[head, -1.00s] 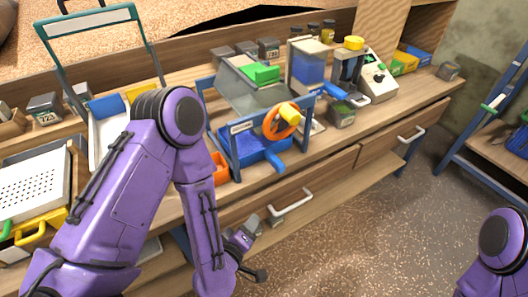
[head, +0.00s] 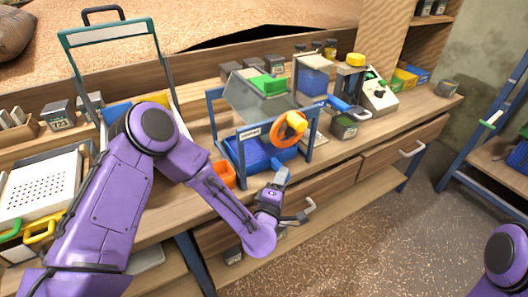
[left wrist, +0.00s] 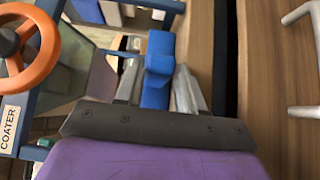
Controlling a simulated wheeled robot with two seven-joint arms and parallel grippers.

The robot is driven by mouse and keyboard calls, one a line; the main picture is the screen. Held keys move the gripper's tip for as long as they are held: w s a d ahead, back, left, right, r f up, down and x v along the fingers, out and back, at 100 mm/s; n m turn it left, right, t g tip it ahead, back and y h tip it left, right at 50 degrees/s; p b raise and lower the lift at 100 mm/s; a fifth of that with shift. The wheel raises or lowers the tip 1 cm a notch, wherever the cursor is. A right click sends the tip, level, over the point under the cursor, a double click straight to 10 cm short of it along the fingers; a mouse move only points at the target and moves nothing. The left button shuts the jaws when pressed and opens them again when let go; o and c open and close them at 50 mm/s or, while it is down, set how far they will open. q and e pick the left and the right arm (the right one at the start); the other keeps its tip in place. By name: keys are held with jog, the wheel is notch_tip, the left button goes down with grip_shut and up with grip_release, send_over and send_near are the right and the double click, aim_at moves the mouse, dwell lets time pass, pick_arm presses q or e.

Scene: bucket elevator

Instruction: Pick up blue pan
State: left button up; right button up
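The blue pan (head: 252,153) sits inside the blue-framed coater (head: 238,150), under its sloping panel, with its handle sticking out at the front. My left gripper (head: 281,175) is at that handle, in front of the bench. In the left wrist view, the blue handle (left wrist: 157,68) lies between the two grey fingers of my left gripper (left wrist: 156,85). The fingers look spread beside it, with no clear grip seen. The pan's body is partly hidden by the frame and wheel. My right gripper is out of view; only part of my right arm shows.
The orange wheel (head: 288,130) is close above the handle. White drawer handles (head: 412,149) stick out from the bench front. A perforated white tray (head: 40,190) is at the left. The floor at right is clear.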

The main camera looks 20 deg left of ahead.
pick_arm(q)
jog(key=shift+s+d, duration=0.1)
jog(key=shift+s, duration=0.05)
jog(key=shift+c, duration=1.2)
grip_shut()
jog(key=shift+r, duration=0.15)
